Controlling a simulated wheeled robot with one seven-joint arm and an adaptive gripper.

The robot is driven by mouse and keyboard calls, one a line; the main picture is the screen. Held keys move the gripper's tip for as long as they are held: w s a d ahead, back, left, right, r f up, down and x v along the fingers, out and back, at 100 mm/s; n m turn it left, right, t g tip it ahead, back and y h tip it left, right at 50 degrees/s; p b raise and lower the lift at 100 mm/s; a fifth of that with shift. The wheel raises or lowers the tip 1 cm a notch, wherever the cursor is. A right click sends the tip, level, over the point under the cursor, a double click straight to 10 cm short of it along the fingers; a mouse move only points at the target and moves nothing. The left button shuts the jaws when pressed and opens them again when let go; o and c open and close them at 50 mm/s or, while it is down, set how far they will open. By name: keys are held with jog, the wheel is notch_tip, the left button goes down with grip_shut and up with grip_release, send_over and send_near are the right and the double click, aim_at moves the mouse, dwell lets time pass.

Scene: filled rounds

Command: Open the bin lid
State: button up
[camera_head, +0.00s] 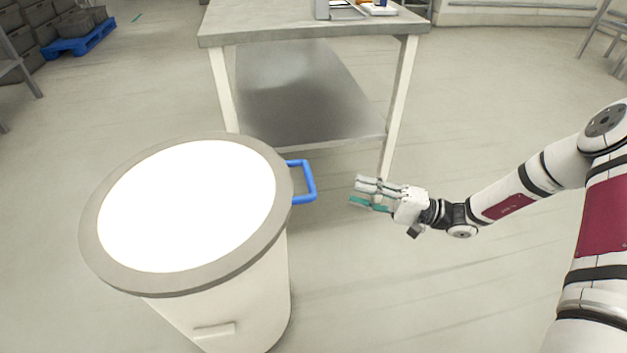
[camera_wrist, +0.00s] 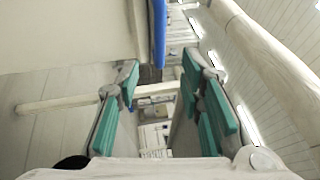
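The bin (camera_head: 237,318) is a tall white cylinder at the left in the head view. Its round lid (camera_head: 97,245) lies flat on top, with a wide grey rim and a bright white centre. A blue handle (camera_head: 312,182) sticks out from the lid's right edge, and a blue bar, likely the handle, shows at the top of the wrist view (camera_wrist: 159,32). My gripper (camera_head: 357,191) is to the right of the handle, apart from it and pointing left. Its teal-padded fingers are spread with an empty gap between them in the wrist view (camera_wrist: 160,82).
A table (camera_head: 300,25) with a lower shelf stands behind the bin, with small items on top. One of its legs is close behind my gripper. A blue pallet (camera_head: 78,42) with dark crates lies at the far left. The floor around my gripper is clear.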

aim_at(309, 177)
jog(key=b+x, duration=0.3)
jog(key=x, duration=1)
jog(key=shift+c, duration=0.6)
jog(key=shift+s, duration=0.1)
grip_shut()
